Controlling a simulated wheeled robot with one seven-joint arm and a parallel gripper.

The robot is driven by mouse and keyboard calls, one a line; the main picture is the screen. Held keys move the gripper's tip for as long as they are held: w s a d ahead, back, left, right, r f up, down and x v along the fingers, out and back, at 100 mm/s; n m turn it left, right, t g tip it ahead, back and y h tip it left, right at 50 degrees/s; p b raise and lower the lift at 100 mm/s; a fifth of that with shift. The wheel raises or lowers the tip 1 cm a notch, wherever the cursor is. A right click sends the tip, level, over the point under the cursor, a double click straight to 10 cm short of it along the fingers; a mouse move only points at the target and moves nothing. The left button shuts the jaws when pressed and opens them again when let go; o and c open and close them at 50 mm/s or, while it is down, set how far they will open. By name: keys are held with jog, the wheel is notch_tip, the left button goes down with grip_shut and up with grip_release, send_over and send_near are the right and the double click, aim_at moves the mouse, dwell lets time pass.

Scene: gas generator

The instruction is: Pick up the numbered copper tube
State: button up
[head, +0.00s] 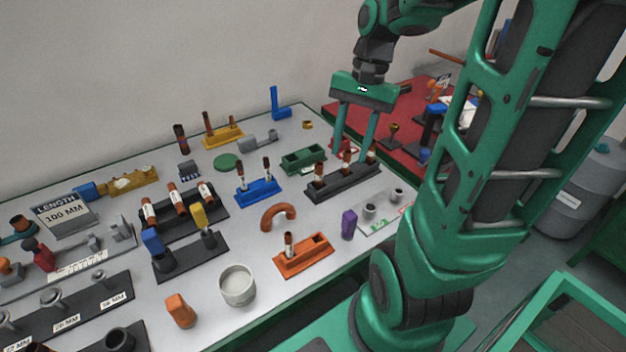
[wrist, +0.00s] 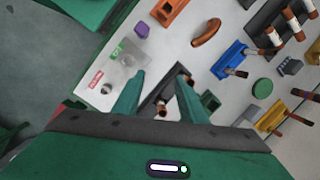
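Several copper tubes with white labels stand around the table; I cannot read their numbers. Contact cannot be told.
Labelled tubes also stand in a blue holder (head: 259,190) and an orange holder (head: 303,259), and lean in a black rack (head: 184,221). A green block (head: 303,158) sits behind the black holder. A copper elbow (head: 278,215), purple block (head: 349,224) and white cup (head: 237,287) stand nearer.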

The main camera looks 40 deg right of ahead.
aim_at(318, 172)
jog(key=w+f+m+y, duration=0.1)
jog(key=w+m+y, duration=0.1)
jog(key=w+m, duration=0.35)
jog(key=shift+n+g, duration=0.4)
jog(key=shift+n, duration=0.55)
jog(key=x, duration=0.3)
jog(key=w+x, duration=0.1)
jog(key=x, duration=0.3)
jog(key=w+x, duration=0.1)
jog(key=x, duration=0.2)
jog(key=shift+w+d+f, duration=0.1)
jog(key=shift+w+f, duration=0.05)
jog(key=shift+f, duration=0.35)
grip_shut()
